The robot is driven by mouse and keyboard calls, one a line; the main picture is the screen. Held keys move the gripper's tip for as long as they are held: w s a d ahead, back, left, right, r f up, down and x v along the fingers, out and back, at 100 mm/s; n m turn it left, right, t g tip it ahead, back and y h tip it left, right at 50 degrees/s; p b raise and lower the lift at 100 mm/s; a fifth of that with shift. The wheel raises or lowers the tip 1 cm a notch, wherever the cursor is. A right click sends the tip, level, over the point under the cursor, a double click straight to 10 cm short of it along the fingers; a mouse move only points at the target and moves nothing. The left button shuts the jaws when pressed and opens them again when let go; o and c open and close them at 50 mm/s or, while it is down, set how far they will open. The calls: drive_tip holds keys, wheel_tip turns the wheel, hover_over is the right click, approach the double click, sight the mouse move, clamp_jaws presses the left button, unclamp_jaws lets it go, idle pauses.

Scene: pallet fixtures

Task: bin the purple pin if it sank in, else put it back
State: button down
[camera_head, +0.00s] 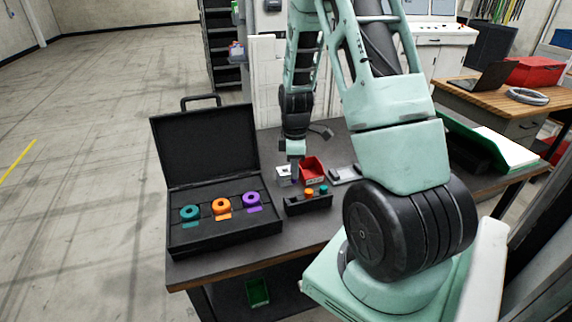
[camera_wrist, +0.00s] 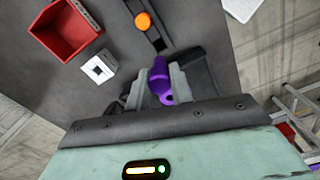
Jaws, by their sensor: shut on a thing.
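My gripper (camera_wrist: 160,72) is shut on the purple pin (camera_wrist: 160,86), which sits between the two fingers in the wrist view. In the head view my gripper (camera_head: 295,168) is above the table, just behind the black pin holder (camera_head: 307,204), and the pin is mostly hidden. The holder carries an orange pin (camera_head: 309,191) and a teal pin (camera_head: 323,189). The orange pin also shows in the wrist view (camera_wrist: 143,21). A small white block (camera_wrist: 99,68) with a dark opening lies apart from the gripper. A red open bin (camera_wrist: 66,30) is beside that block.
A green bin (camera_head: 257,292) is below the tabletop.

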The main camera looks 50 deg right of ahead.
sight(294, 183)
drive_tip(key=shift+f+b, duration=2.2)
drive_tip(key=shift+f, duration=0.8)
drive_tip(key=shift+f+b, duration=0.85)
drive_tip(key=shift+f, duration=0.3)
drive_tip(key=c, duration=0.7)
unclamp_jaws()
drive_tip(key=shift+c, duration=0.2)
wheel_tip(294, 183, up, 9)
drive_tip(key=p, duration=0.7)
